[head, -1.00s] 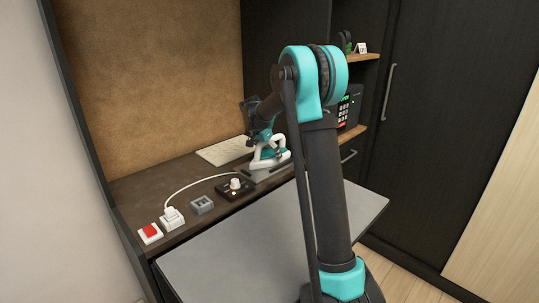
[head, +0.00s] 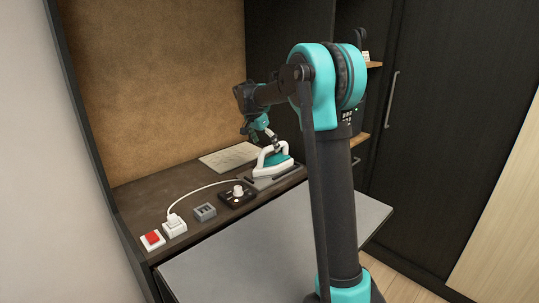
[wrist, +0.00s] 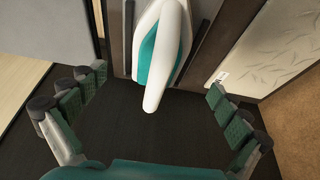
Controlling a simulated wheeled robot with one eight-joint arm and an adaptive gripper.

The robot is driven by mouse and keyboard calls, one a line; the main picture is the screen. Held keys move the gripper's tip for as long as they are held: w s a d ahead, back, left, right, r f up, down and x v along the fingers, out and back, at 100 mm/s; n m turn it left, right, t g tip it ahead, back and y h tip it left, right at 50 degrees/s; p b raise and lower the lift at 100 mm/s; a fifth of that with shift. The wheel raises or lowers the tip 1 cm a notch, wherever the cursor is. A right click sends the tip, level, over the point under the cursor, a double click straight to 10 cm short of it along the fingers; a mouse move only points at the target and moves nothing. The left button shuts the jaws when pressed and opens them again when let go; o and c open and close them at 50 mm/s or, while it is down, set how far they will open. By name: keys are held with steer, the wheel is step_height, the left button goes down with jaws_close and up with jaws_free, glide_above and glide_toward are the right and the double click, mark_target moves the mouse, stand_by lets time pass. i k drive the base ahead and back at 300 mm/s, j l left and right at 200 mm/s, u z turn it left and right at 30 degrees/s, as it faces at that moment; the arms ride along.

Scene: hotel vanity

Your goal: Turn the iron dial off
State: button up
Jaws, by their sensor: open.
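The dial is a white knob (head: 238,190) on a small black box (head: 236,199) at the counter's front, left of the iron. The white and teal iron (head: 274,163) rests on a grey plate toward the back right. My gripper (head: 273,143) is just above the iron in the head view, with its fingertips hard to make out. In the wrist view my gripper (wrist: 155,105) is open, its fingers spread wide on both sides. The iron's white handle (wrist: 163,75) shows between and beyond them. No contact with it is visible. The dial is not in the wrist view.
A red switch (head: 152,239), a white plug in a socket (head: 174,227) with a cord, and a grey block (head: 205,212) line the front left. A paper sheet (head: 230,157) lies behind. A dark safe on the right is mostly hidden by my arm.

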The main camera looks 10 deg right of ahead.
mark_target(238, 191)
steer(key=k, duration=1)
